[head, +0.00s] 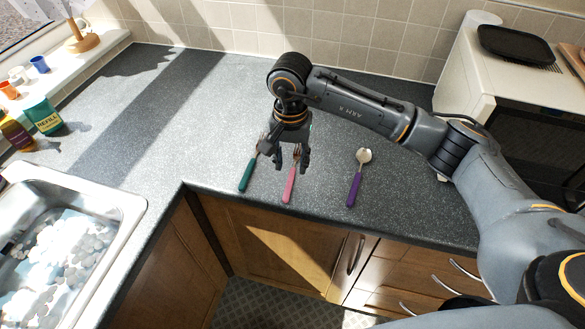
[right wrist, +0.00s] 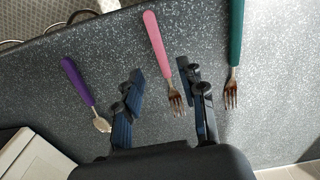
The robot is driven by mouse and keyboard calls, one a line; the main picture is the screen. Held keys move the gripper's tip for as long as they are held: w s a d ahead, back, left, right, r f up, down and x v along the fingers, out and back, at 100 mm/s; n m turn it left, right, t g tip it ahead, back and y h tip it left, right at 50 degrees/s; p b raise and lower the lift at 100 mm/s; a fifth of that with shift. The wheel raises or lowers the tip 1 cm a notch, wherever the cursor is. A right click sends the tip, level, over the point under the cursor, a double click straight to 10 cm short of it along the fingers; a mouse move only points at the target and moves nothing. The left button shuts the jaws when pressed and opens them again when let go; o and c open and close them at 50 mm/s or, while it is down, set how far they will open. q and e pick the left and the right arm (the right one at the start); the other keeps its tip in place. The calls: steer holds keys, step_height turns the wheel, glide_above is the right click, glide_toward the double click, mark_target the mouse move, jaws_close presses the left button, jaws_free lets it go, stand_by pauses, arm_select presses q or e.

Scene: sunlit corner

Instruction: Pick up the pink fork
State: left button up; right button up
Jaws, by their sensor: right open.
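The pink fork (head: 289,188) lies on the grey speckled counter between a green-handled fork and a purple-handled spoon. Its handle points toward the counter's front edge. In the right wrist view the pink fork (right wrist: 157,45) shows its metal tines between my fingers' tips. My right gripper (head: 286,168) is open and empty, above the tine end of the pink fork; it also shows in the right wrist view (right wrist: 163,82). The fingers partly cover the fork's head in the head view. I cannot tell the exact height above the counter. My left gripper is not in view.
The green fork (head: 246,174) lies close on the left, the purple spoon (head: 355,187) farther right. A sink (head: 130,207) is at the left, with a refill pack (head: 43,116) behind it. A microwave (head: 470,85) stands at the right back. The counter (head: 225,85) behind is clear.

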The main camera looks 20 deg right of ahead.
mark_target(290, 179)
steer(key=shift+s+a+f+p, duration=0.1)
steer(key=shift+f+p, duration=0.7)
steer(key=shift+f, duration=0.1)
step_height(290, 179, down, 2)
steer(key=shift+f+p, duration=0.25)
steer(key=shift+p, duration=0.1)
steer(key=shift+f, duration=0.35)
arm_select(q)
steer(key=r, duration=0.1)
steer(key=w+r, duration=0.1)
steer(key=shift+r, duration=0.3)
arm_select(e)
jaws_close()
